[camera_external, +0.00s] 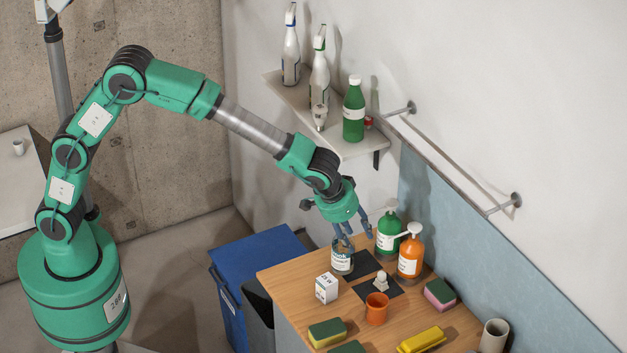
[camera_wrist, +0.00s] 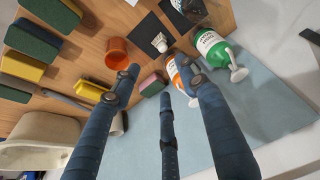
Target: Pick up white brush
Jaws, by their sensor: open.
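I cannot make out a clear white brush in either view. A small white object (camera_external: 380,281) stands on a black square on the wooden table; it also shows in the wrist view (camera_wrist: 160,42), too small to name surely. A yellow object (camera_external: 421,341) lies at the table's front right and shows partly behind a finger in the wrist view (camera_wrist: 90,91). My gripper (camera_external: 353,236) is open and empty, above the back of the table beside the green pump bottle (camera_external: 388,231). Its three blue fingers (camera_wrist: 160,75) are spread and touch nothing visible.
On the table (camera_external: 290,272) are an orange pump bottle (camera_external: 410,256), an orange cup (camera_external: 376,309), a labelled jar (camera_external: 342,262), a white box (camera_external: 326,288), sponges (camera_external: 327,333) and a beige cylinder (camera_external: 493,336). A shelf (camera_external: 300,100) and a rail (camera_external: 455,165) are on the wall.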

